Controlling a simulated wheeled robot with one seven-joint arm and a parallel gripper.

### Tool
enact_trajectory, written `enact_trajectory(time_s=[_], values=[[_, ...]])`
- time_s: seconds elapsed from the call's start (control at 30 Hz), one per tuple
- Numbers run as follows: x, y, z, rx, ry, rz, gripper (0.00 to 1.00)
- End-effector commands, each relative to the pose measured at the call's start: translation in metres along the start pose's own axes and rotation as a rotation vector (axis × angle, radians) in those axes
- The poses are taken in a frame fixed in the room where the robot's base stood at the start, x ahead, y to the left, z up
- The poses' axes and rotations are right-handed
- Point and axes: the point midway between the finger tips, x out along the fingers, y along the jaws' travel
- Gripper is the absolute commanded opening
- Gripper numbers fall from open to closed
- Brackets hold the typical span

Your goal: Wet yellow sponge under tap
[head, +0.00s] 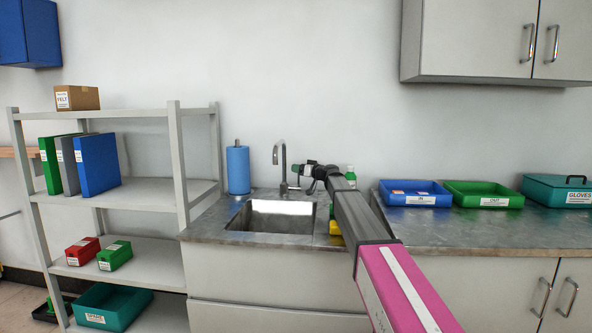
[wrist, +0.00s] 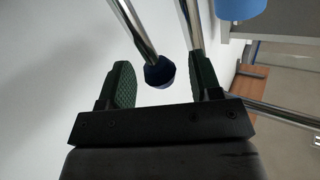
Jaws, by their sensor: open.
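The chrome tap (head: 281,165) stands at the back of the sink (head: 270,216), and no water stream is visible from it. My gripper (head: 306,172) is just right of the tap, open and holding nothing. In the wrist view its two green-padded fingers (wrist: 164,82) are on either side of a dark blue knob (wrist: 159,72) on the end of a metal rod, apparently part of the tap. I cannot tell whether a finger touches it. A yellow thing (head: 335,228), likely the sponge, lies at the sink's right edge, partly hidden by my arm.
A blue paper roll (head: 238,170) stands left of the tap. A green bottle (head: 350,174) is behind my arm. Blue (head: 414,194) and green (head: 482,195) trays and a teal gloves box (head: 558,190) are on the right counter. A shelf (head: 150,190) stands left.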

Motion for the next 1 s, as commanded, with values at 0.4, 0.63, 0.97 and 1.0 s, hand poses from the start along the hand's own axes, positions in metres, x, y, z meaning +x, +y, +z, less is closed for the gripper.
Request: enact_trajectory(time_s=[0.4, 0.63, 0.97, 1.0], values=[[0.026, 0.0, 0.0, 0.0, 0.0, 0.0, 0.58], [0.025, 0.0, 0.0, 0.0, 0.0, 0.0, 0.09], [0.021, -0.007, 0.002, -0.057, 0.039, -0.01, 0.0], [0.019, -0.009, 0.002, -0.078, 0.052, -0.012, 0.0]])
